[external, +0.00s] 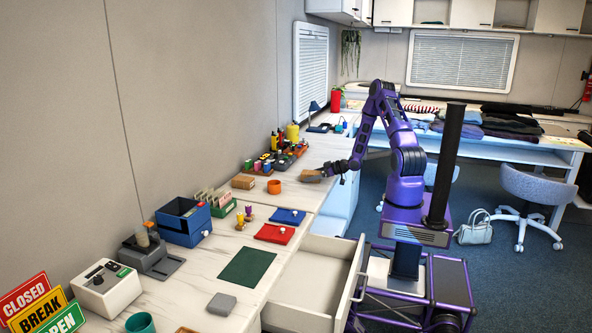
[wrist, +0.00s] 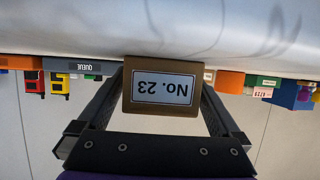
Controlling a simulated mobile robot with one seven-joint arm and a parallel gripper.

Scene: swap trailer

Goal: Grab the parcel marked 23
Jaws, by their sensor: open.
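The parcel (wrist: 163,88) is a small brown box with a pale label reading "No. 23", upside down in the wrist view. It lies between the two fingers of my gripper (wrist: 164,80), which are spread on either side of it. My gripper is open; I cannot tell whether a finger touches the box. In the external view my gripper (external: 334,170) is low over the counter's right edge, with a brown parcel (external: 311,177) at its fingertips. Another brown parcel (external: 244,182) lies farther left, its mark not readable.
An open drawer (external: 312,277) juts out in front.

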